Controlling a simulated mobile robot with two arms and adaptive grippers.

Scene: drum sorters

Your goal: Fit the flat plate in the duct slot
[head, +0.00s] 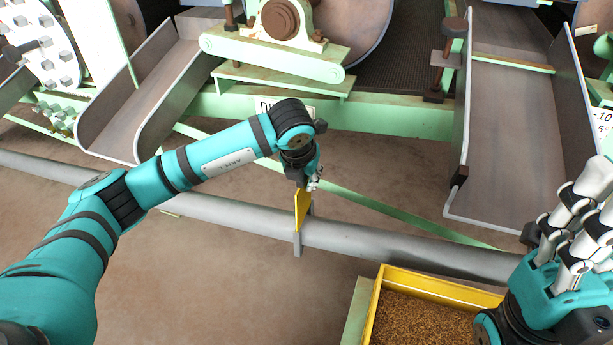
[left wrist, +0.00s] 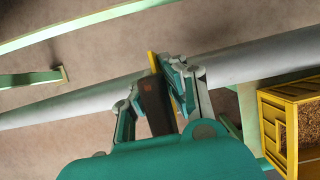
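The flat plate (head: 301,209) is yellow and stands upright on edge in my left gripper (head: 309,183). My left gripper is shut on its upper part. In the left wrist view, the plate (left wrist: 156,106) shows a dark face and a yellow edge between the fingers (left wrist: 158,92). The duct (head: 380,240) is a long grey pipe running across the floor. A narrow grey upright piece (head: 297,244) stands at the duct just below the plate. The plate's lower end is at the duct; I cannot tell whether it is inside the slot. My right gripper (head: 582,222) is at the right edge, away from the plate.
A yellow crate (head: 440,287) of brown grains stands in front of the duct at lower right. Behind the duct are a green machine frame (head: 390,118) and grey chutes (head: 510,120). A green bar slants behind the plate. The floor left of the crate is clear.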

